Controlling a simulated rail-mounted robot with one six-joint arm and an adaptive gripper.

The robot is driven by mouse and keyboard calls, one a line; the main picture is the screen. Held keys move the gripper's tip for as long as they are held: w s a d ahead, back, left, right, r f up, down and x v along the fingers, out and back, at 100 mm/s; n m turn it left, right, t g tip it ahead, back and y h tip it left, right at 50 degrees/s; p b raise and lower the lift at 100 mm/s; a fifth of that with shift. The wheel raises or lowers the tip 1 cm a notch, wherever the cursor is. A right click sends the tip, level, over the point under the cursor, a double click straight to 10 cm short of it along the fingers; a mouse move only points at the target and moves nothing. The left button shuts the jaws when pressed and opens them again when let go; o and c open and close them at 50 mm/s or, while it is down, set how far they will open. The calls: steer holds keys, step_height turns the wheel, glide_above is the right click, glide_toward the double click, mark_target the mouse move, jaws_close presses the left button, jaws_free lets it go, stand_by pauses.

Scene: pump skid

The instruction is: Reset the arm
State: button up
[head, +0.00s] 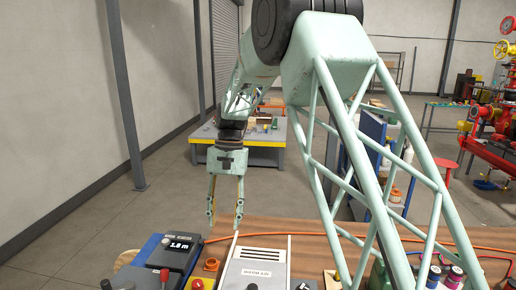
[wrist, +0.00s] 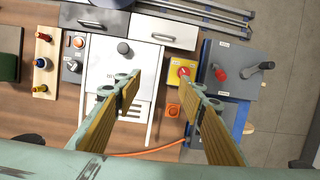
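My gripper (head: 225,218) hangs from my pale green arm, pointing down above the near wooden bench in the head view. Its two fingers are spread apart with nothing between them. In the wrist view, my gripper's fingertips (wrist: 158,90) are also wide apart, and the gap shows the edge of a white box and bare wood below. The fingers appear clear of the things on the bench. My arm comes in from the upper right and bends down to the gripper.
An orange cable (wrist: 150,152) crosses the bench. A yellow-edged workbench (head: 262,138) stands farther back.

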steer(key=s+d+r+t+b, duration=0.3)
steer(key=s+d+r, duration=1.4)
steer(key=s+d, duration=0.25)
steer(key=s+d+f+t+b, duration=0.1)
steer(key=s+d, duration=0.3)
steer(key=s, duration=0.5)
steer(key=s+d+f+t+b, duration=0.1)
steer(key=s+d, duration=0.3)
steer(key=s, duration=0.5)
steer(key=s+d+f+n+t+h+b, duration=0.1)
steer(key=s+d, duration=0.3)
steer(key=s, duration=0.5)
steer(key=shift+s+d+f+t, duration=0.25)
steer(key=shift+d+f+t, duration=0.05)
steer(key=shift+f+t, duration=0.15)
steer(key=shift+b, duration=0.3)
step_height(320, 180, down, 13)
steer(key=b, duration=1.3)
